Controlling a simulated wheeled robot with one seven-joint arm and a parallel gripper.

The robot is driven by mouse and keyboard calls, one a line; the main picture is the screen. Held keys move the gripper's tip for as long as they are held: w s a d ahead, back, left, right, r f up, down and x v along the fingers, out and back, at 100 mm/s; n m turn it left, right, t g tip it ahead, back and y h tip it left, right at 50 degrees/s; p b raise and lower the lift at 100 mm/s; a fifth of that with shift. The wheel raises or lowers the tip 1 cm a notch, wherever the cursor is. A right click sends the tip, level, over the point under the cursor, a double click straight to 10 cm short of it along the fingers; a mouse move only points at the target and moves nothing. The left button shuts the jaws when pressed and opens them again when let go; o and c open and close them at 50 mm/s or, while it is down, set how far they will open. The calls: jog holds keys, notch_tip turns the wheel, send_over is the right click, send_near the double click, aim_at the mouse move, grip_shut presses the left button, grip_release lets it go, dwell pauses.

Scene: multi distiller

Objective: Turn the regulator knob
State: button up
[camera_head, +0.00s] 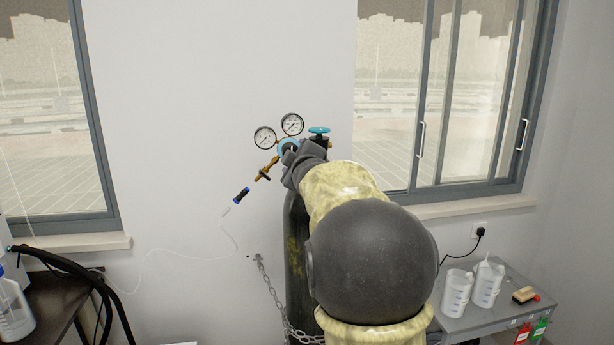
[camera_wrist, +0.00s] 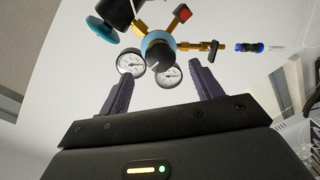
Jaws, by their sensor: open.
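The regulator has a blue ring (camera_head: 284,144) and two round gauges (camera_head: 265,137) on a dark gas cylinder (camera_head: 294,250). In the wrist view its dark knob (camera_wrist: 160,57) sits in front of the blue ring, with the gauges (camera_wrist: 131,63) close below it. My gripper (camera_head: 291,153) is at the regulator and hides most of its front in the head view. In the wrist view my gripper (camera_wrist: 160,78) is open, with one finger on each side of the gauges. The knob appears centred just beyond the fingertips. I see no contact with it.
A teal valve handwheel (camera_head: 319,130) stands right beside my gripper. A chain (camera_head: 263,280) runs to the cylinder. A grey cart (camera_head: 505,310) with jugs stands at the right.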

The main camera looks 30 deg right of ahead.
jog(key=f+b+v, duration=0.1)
jog(key=b+v, duration=0.1)
jog(key=v, duration=1)
jog(key=shift+r+b, duration=0.35)
jog(key=shift+b, duration=0.05)
jog(key=shift+s+a, duration=0.1)
